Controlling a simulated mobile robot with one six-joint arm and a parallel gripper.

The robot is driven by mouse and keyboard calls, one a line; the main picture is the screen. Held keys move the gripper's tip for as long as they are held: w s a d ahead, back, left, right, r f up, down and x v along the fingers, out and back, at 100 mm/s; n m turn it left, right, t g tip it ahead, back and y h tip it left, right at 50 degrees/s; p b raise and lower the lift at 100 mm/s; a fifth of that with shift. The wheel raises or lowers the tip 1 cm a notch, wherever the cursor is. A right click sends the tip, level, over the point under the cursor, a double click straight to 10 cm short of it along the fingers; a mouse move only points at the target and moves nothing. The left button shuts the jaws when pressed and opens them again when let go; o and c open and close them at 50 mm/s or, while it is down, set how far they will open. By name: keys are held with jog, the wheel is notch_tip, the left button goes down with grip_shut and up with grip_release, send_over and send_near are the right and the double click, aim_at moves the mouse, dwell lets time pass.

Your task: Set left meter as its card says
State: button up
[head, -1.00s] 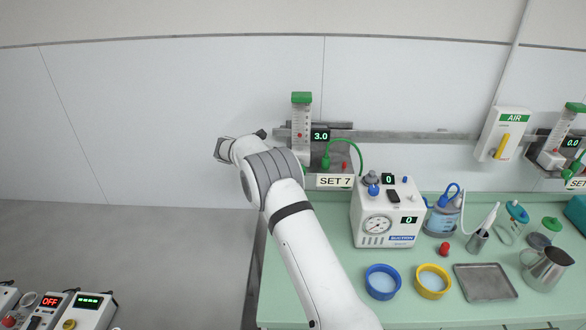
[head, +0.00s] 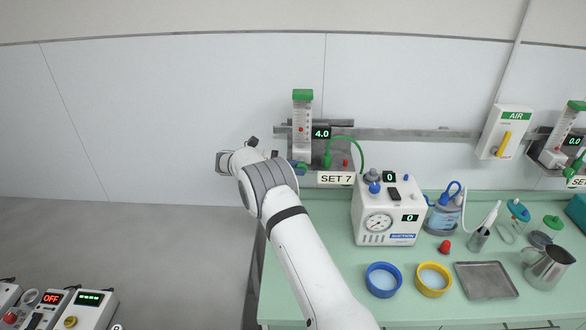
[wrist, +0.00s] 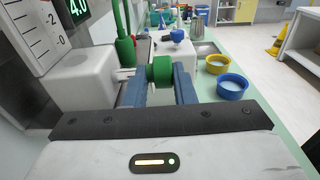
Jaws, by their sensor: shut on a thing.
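The left meter (head: 302,115) is on the wall rail, a clear upright tube with a green cap and a small red float. Its display (head: 321,133) reads 4.0. The card (head: 336,178) below it reads SET 7. In the wrist view my gripper (wrist: 160,82) is shut on the meter's green knob (wrist: 160,68), with one blue finger on each side. In the head view my wrist hides the knob, and only a bit of the blue fingers shows beside the meter's base.
A white suction unit (head: 385,212) stands on the green counter to the right, with a blue ring dish (head: 383,280) and a yellow one (head: 433,279) in front. A green hose (head: 347,145) loops beside the meter. Another meter (head: 558,145) reads 0.0 at far right.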

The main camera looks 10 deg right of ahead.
jog(key=o, duration=0.9)
jog(key=shift+s+a+f, duration=0.1)
jog(key=shift+s, duration=0.05)
jog(key=shift+c, duration=0.2)
notch_tip(320, 180, up, 10)
jog(key=b, duration=0.1)
jog(key=shift+b, duration=0.3)
